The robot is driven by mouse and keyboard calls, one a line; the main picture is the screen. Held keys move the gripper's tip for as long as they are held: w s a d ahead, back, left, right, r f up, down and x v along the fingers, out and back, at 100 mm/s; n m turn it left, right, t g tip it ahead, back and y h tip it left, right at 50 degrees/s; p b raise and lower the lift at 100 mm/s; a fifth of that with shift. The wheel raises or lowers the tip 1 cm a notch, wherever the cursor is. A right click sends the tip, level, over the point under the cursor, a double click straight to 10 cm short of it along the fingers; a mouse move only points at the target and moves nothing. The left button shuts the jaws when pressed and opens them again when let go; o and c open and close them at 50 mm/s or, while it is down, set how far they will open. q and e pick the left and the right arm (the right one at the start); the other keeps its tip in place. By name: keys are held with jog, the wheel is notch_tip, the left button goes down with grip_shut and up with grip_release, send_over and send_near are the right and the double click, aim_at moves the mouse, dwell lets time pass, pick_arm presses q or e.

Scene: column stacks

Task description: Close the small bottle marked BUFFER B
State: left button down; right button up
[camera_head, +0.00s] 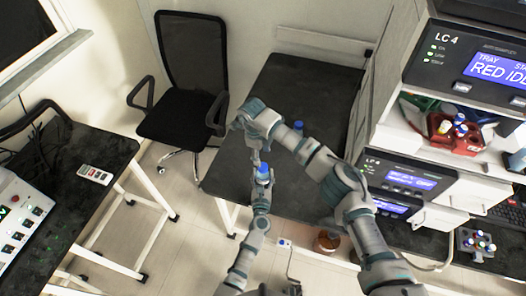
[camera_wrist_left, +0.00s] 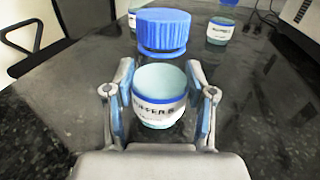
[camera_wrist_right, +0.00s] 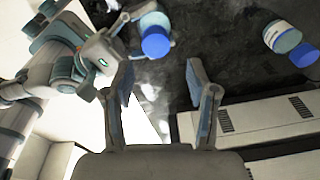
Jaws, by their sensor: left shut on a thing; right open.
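The small bottle (camera_wrist_left: 160,112) has a white label, partly readable as ending in "FFER B", and greenish contents. My left gripper (camera_wrist_left: 160,100) is shut on its body. A blue cap (camera_wrist_left: 163,32) is above the bottle, in line with it; whether it is seated cannot be told. The cap also shows in the head view (camera_head: 263,169) and, beside my left gripper, in the right wrist view (camera_wrist_right: 155,36). My right gripper (camera_wrist_right: 160,66) is open and empty, with its fingers pointing toward the cap from a short distance. In the head view it is just above the cap.
Another blue-capped bottle (camera_wrist_right: 282,38) stands on the dark table (camera_head: 235,172). The left wrist view shows a similar labelled bottle (camera_wrist_left: 220,31) behind. Instruments (camera_head: 400,175) stand at the right. A black chair (camera_head: 190,80) and a side table (camera_head: 100,150) are at the left.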

aim_at(263, 166)
jog(key=n, duration=0.5)
jog(key=shift+d+r+n, duration=0.1)
jog(key=shift+r+n, duration=0.15)
jog(key=shift+n, duration=0.05)
jog(key=n, duration=0.2)
jog(key=shift+r+n+y, duration=0.15)
jog(key=shift+n+y, duration=0.15)
jog(key=shift+y, duration=0.1)
jog(key=n, duration=0.4)
jog(key=shift+s+d+r, duration=0.1)
jog(key=shift+d+r, duration=0.05)
jog(key=shift+r, duration=0.05)
jog(key=n, duration=0.3)
jog(key=shift+s+r+y, duration=0.1)
jog(key=shift+r+y, duration=0.1)
jog(key=shift+y, duration=0.1)
jog(key=shift+f, duration=0.1)
jog(key=shift+f, duration=3.9)
